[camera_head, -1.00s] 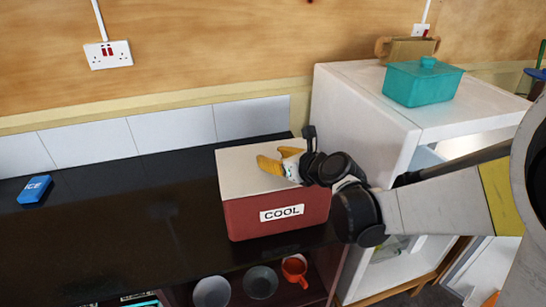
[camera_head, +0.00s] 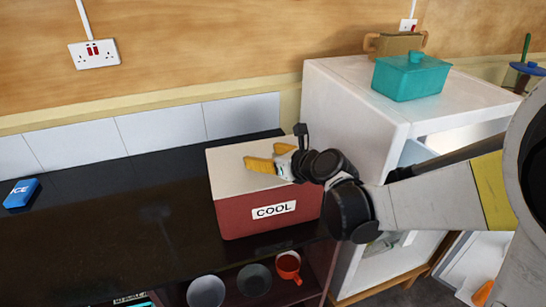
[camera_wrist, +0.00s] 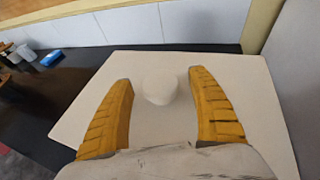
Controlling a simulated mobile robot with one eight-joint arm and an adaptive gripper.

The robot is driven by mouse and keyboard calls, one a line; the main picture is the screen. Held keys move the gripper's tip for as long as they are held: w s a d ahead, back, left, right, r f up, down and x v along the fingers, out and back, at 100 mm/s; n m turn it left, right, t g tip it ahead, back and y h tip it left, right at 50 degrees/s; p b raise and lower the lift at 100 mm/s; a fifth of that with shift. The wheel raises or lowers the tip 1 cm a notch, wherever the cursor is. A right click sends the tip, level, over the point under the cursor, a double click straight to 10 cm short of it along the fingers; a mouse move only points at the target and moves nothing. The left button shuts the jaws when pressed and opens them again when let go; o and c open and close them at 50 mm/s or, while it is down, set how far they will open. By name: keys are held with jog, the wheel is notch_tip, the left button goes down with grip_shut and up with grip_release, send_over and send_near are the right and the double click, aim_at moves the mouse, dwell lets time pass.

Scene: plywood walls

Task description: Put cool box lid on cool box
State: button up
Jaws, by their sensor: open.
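The red cool box (camera_head: 240,217), labelled COOL, stands at the right end of the black counter. Its flat beige lid (camera_head: 224,168) lies on top, roughly in line with the box walls. The lid also fills much of the wrist view (camera_wrist: 95,95). My gripper (camera_head: 262,156) is over the lid with its yellow fingers parted. In the wrist view my gripper (camera_wrist: 157,77) has the lid's round pale knob (camera_wrist: 158,92) between its fingers, with a gap on either side. The knob cannot be made out in the head view.
A white cabinet (camera_head: 350,88) stands close to the right of the box and bears a teal lidded dish (camera_head: 412,80). A blue ICE pack (camera_head: 21,193) lies far left on the black counter (camera_head: 110,215). Bowls and a red mug (camera_head: 289,265) are on the shelf below.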

jog(key=v, duration=1)
jog(key=shift+s+d+r, duration=0.15)
jog(key=shift+s, duration=0.15)
jog(key=shift+s+d+r, duration=0.1)
jog(key=shift+s+d, duration=0.05)
jog(key=shift+s, duration=0.05)
jog(key=s+d+f+n+g+h, duration=0.2)
jog(key=s+d+n+h, duration=0.2)
jog(key=s+n, duration=0.5)
jog(key=s+d+f+n+g+h, duration=0.2)
jog(key=s+d+n, duration=0.6)
jog(key=n, duration=1.2)
jog(key=shift+s+f+h, duration=0.6)
jog(key=shift+f+h, duration=0.2)
jog(key=shift+h, duration=0.1)
